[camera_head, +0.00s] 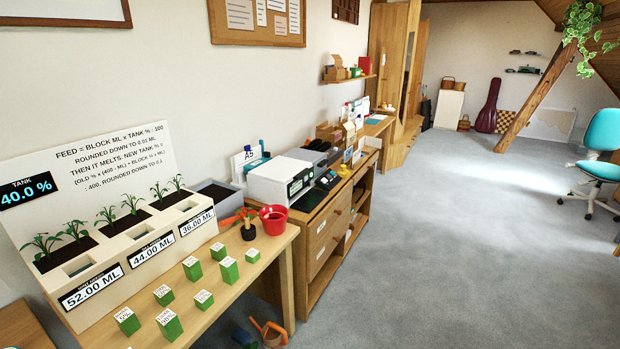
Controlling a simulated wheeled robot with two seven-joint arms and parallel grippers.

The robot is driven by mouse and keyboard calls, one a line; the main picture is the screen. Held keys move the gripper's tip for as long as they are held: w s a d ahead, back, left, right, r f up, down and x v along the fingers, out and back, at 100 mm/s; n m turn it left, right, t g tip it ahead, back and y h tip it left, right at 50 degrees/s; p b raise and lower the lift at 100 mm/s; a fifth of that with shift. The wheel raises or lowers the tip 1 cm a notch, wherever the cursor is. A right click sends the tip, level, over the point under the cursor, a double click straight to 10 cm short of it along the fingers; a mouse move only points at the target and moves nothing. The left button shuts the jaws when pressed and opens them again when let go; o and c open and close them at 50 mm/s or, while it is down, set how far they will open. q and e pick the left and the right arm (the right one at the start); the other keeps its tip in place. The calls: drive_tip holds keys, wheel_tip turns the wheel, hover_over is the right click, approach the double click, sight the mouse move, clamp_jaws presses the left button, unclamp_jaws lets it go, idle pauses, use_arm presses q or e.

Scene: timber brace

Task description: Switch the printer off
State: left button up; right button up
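The printer (270,181) is a white and dark box on the wooden cabinet (325,225) along the left wall, in the middle of the head view. Its front faces right and carries a dark control panel (299,185). The panel is too small to tell a power switch or whether the printer is on. Neither of my grippers shows in the view.
A nearer wooden table (268,262) holds a planter (130,250) with seedlings, several green blocks (229,270) and a red pot (273,219). An orange watering can (270,334) is on the floor beside it.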

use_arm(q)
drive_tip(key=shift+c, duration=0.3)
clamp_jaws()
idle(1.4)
